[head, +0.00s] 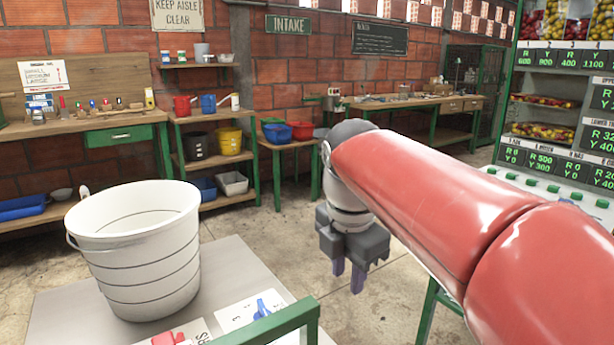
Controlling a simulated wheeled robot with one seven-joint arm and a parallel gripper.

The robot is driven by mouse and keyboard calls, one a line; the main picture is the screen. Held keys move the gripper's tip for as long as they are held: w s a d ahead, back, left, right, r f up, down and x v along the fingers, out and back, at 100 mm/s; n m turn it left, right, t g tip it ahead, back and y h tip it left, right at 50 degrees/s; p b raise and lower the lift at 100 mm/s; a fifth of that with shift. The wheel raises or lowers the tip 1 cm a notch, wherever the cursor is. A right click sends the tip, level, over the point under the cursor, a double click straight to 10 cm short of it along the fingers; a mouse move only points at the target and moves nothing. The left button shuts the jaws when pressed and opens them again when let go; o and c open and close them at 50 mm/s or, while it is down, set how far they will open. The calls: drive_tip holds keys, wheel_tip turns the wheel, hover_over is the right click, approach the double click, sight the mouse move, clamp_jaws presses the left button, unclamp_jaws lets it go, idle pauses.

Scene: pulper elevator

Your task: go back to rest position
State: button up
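My gripper (347,276) hangs at the end of my red arm, pointing down in the middle of the head view. Its two purple fingertips show a small gap between them, and I see nothing held there. It is over the floor, to the right of a small grey table (232,262) and apart from it in the picture. A white bucket (138,250) with dark rings stands upright on that table.
Cards with red and blue pieces lie at the table's front, behind a green rail (275,326). A green-framed shelf (215,158) with buckets stands along the brick wall. A panel with number displays (565,110) rises at the right. Concrete floor (285,225) lies open beyond the table.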

drive_tip(key=s+d+f+m+t, duration=0.1)
drive_tip(key=s+d+f+m, duration=0.3)
drive_tip(key=m, duration=0.8)
drive_tip(key=s+d+f+m+t, duration=0.2)
drive_tip(key=s+d+f+m, duration=0.3)
drive_tip(key=s+m, duration=0.5)
wheel_tip(320, 180, down, 3)
drive_tip(key=m, duration=0.2)
drive_tip(key=shift+r+m+t, duration=0.15)
drive_tip(key=shift+m+t, duration=0.15)
drive_tip(key=shift+m, duration=0.1)
drive_tip(key=shift+s, duration=0.1)
